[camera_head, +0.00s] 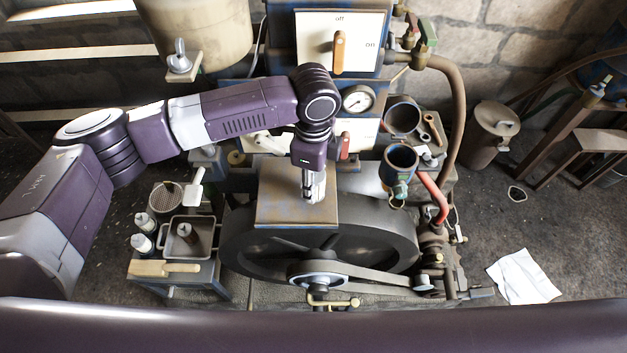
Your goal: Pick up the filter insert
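I cannot tell for sure which thing is the filter insert. A round mesh-topped piece (165,197) stands on the small side table at the left and may be it. My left gripper (314,197) points down over the tan square plate (275,205) above the big flywheel, well to the right of the mesh piece. Its fingers look close together, but their gap and anything between them are too small to make out. My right gripper is not in view.
The side table (180,275) also holds a metal tray (207,224) with a dark bottle, two small bottles and a brush (163,268). The black flywheel (400,240) and belt fill the middle. Open cups (400,158) stand right of it. A white cloth (522,277) lies on the floor.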

